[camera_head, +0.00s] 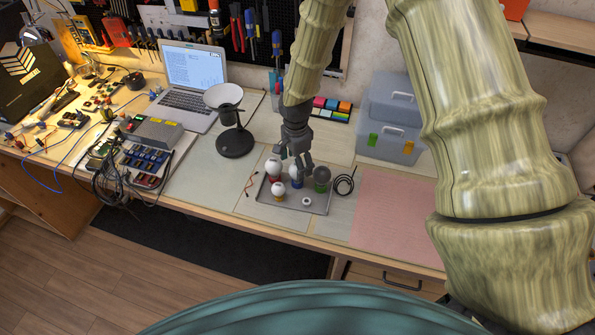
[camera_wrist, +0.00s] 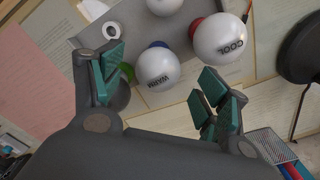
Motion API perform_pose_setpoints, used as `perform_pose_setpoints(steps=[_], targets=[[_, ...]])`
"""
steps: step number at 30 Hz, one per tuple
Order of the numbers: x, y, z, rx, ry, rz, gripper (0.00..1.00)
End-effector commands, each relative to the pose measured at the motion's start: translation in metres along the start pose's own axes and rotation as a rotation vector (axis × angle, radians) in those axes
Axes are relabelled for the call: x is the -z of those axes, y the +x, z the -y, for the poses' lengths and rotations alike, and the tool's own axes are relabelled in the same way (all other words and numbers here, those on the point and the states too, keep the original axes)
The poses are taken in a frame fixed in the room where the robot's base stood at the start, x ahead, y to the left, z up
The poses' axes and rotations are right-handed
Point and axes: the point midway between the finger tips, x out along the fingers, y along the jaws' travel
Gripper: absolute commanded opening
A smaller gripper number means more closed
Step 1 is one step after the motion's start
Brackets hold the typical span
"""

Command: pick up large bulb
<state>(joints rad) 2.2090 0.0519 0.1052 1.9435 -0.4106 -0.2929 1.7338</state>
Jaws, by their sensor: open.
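Several bulbs stand in a grey tray (camera_head: 262,199) on the desk. They are a white bulb with a red base (camera_head: 273,167), a white bulb with a blue base (camera_head: 297,177), a darker bulb with a green base (camera_head: 321,175) and a small bulb with a yellow base (camera_head: 279,188). In the wrist view the red-based bulb (camera_wrist: 220,42) reads "COOL" and the blue-based one (camera_wrist: 158,68) "WARM". My gripper (camera_head: 295,165) is open and empty above the tray's back edge. The WARM bulb appears between the spread fingers (camera_wrist: 165,90); the left finger partly hides the green-based bulb.
A white ring (camera_head: 306,201) lies in the tray's front. A black coiled cable (camera_head: 344,184) lies right of it, and a black lamp (camera_head: 235,135) stands left. Clear storage boxes (camera_head: 390,120) stand behind right. A pink mat (camera_head: 395,215) is bare.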

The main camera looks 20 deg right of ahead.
Motion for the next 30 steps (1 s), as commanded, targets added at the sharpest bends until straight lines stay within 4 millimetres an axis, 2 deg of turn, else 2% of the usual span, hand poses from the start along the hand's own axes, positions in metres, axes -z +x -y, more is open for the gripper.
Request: perform_pose_setpoints(steps=[12,23,30], targets=[[0.005,0.034,-0.001,0.000,-0.001,0.000,0.75],[0.005,0.039,-0.001,0.001,0.000,0.000,0.75],[0.005,0.039,-0.001,0.000,0.000,0.000,0.33]])
